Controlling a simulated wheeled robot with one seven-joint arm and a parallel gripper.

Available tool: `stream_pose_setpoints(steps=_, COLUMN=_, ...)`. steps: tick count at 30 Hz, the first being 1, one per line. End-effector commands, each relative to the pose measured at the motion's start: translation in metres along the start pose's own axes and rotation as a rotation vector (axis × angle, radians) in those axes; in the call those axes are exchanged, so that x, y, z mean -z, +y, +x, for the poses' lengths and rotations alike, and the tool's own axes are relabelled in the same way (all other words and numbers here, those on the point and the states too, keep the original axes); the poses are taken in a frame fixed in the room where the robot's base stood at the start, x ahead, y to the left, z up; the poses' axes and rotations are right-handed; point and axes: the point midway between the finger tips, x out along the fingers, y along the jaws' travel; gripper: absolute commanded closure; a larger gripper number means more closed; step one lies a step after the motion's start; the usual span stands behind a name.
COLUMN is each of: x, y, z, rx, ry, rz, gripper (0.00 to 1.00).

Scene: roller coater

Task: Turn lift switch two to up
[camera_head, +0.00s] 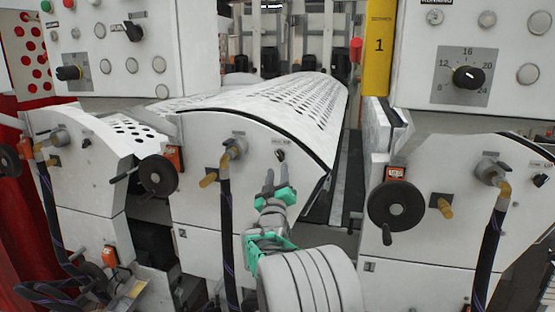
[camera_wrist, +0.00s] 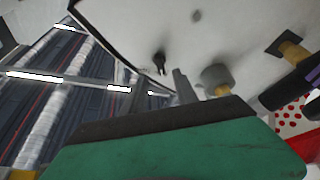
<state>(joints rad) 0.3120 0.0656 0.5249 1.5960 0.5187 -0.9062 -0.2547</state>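Lift switch two (camera_head: 281,156) is a small black knob on the white end panel of the middle unit, marked 2. A small label sits just above it. Its exact pointing is too small to tell. It also shows in the wrist view (camera_wrist: 159,61), just beyond a grey fingertip. My gripper (camera_head: 276,178) is green with grey fingers. It is just below and in front of the switch, fingers pointing up towards it, with a gap between them and nothing held. In the wrist view the green gripper body hides the lower part.
A black handwheel (camera_head: 159,175) and a hose fitting (camera_head: 233,148) are on the same panel, left of the switch. Another handwheel (camera_head: 396,205) is on unit 1 at right. A perforated white cover (camera_head: 270,95) curves above the panel. A dark gap lies right of the panel.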

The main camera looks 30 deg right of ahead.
Motion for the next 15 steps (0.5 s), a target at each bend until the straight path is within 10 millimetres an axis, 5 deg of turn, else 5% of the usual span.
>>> stream_pose_setpoints(steps=9, x=0.004, y=0.001, z=0.059, rx=0.003, ry=-0.001, rz=0.003, gripper=0.65)
stream_pose_setpoints(steps=15, x=0.003, y=-0.001, z=0.07, rx=0.004, ry=0.001, rz=0.006, gripper=0.65)
